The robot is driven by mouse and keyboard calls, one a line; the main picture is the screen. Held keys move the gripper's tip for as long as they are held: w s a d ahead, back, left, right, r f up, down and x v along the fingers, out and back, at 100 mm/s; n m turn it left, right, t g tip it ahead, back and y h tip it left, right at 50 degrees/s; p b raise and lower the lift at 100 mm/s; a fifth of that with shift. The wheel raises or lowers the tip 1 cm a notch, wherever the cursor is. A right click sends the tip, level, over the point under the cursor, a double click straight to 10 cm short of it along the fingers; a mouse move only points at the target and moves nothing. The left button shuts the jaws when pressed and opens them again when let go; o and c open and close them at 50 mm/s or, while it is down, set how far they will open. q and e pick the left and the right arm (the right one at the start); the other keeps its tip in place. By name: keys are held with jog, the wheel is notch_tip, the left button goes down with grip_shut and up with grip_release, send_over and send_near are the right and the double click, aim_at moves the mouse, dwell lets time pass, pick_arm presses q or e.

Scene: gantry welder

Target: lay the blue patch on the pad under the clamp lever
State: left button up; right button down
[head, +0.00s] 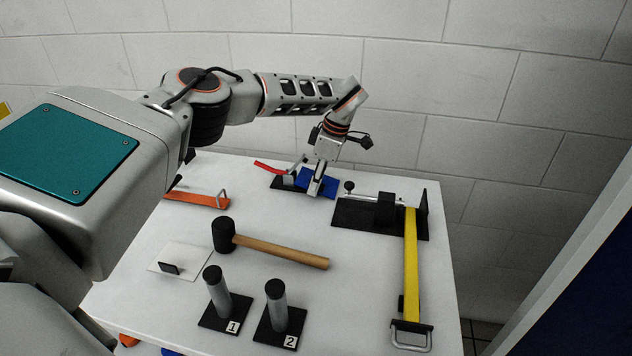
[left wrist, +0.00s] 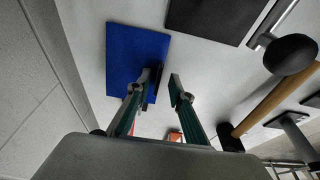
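The blue patch (head: 323,178) lies at the back of the table, beside and perhaps partly over the small black pad base (head: 281,184). A red clamp lever (head: 268,167) stands raised at the left of that base. My left gripper (head: 315,190) points down at the patch. In the left wrist view the blue patch (left wrist: 135,48) lies flat past the left fingertip, and the fingers (left wrist: 163,84) stand apart with a gap between them. Nothing is clearly held. The fingers hide part of the pad, so how much of it the patch covers is unclear. My right gripper is not in view.
Right of the patch stands a black fixture (head: 352,218) with a knobbed rod; a yellow bar (head: 411,262) runs forward from it. A hammer (head: 280,252), two numbered posts (head: 219,300) (head: 279,315), a white plate (head: 186,258) and an orange bar (head: 198,199) occupy the table.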

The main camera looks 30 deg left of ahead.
pick_arm(q)
jog(key=v, duration=1.2)
jog(key=shift+r, duration=0.15)
dwell(0.4)
